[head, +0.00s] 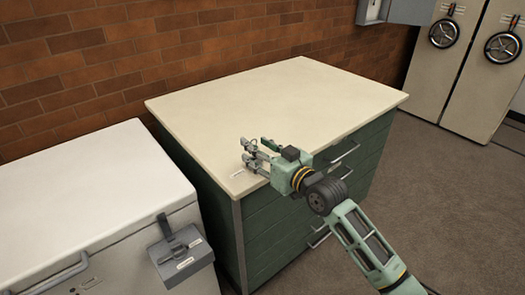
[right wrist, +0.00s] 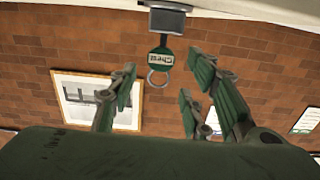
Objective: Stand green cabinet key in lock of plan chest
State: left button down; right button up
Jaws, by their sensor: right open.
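The green key (right wrist: 162,57), with a tag reading "Chest" and a metal ring, shows in the right wrist view, which is upside down. It stands upright, its ring end away from a dark grey block (right wrist: 167,20) that looks like the lock. How deep it sits I cannot tell. My right gripper (right wrist: 160,92) is open, its fingers on either side of the key and apparently clear of it. In the head view the right gripper (head: 257,152) is over the front left corner of the plan chest (head: 310,95), hiding the key. My left gripper is not in view.
A white cabinet (head: 80,185) stands left of the chest, with a grey labelled box (head: 183,258) on its front. A small white label (head: 237,174) lies on the chest top, which is otherwise clear. Cabinets with black handwheels (head: 444,33) stand at the back right.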

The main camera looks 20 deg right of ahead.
jog(key=v, duration=1.2)
jog(key=d+f+m+g+h, duration=0.1)
jog(key=d+f+h, duration=0.15)
jog(key=f, duration=0.65)
jog(key=d+f+m+g+h, duration=0.1)
jog(key=d+f, duration=0.2)
jog(key=f, duration=0.7)
jog(key=s+d+f+m+g+h, duration=0.15)
jog(key=s+f, duration=0.25)
jog(key=f, duration=0.7)
jog(key=s+d+f+g+h, duration=0.1)
jog(key=s+f+g, duration=0.3)
jog(key=f, duration=0.8)
jog(key=s+a+f+g, duration=0.2)
jog(key=s+f, duration=0.6)
jog(key=s, duration=0.2)
jog(key=s+a+f+g, duration=0.2)
jog(key=s+f, duration=0.7)
jog(key=s+a+f+n+g, duration=0.1)
jog(key=s+a+f+g, duration=0.1)
jog(key=s, duration=0.8)
jog(key=s+a+f+n+g, duration=0.1)
jog(key=s+f, duration=0.4)
jog(key=s, duration=0.5)
jog(key=shift+a+g, duration=0.45)
jog(key=shift+a, duration=0.7)
